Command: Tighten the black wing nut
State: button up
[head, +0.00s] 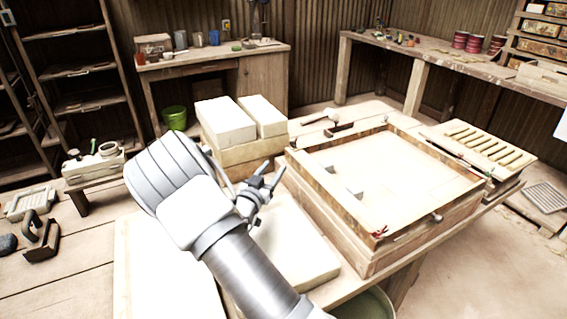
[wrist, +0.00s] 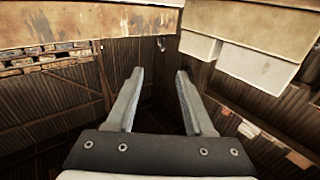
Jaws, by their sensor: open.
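The tile press frame (head: 305,163) is a square wooden box on the table at right of centre. Small red fittings (head: 380,233) sit at its front corner, with a round-ended knob (head: 437,216) along the front edge. A small dark part (head: 386,119) stands at the back corner. I cannot make out for sure which small fitting is the black wing nut. My gripper (head: 269,173) is left of the frame, apart from it, above the pale slab. In the wrist view my gripper (wrist: 159,72) is open, with nothing between its fingers.
Pale clay blocks (head: 226,122) are stacked behind my gripper. A mallet (head: 322,116) lies behind the frame. A slotted wooden rack (head: 490,143) stands to its right. A pale slab (head: 296,245) lies on the table beside the frame.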

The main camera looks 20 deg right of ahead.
aim_at(290, 151)
jog(key=a+m+g+h+b, duration=0.2)
jog(key=a+b, duration=0.2)
jog(key=b, duration=0.1)
jog(key=shift+g, duration=0.3)
jog(key=b+x, duration=0.1)
jog(key=x, duration=0.8)
jog(key=b+x, duration=0.2)
jog(key=x, duration=0.6)
jog(key=shift+w+f, duration=0.2)
jog(key=shift+w, duration=0.35)
grip_shut()
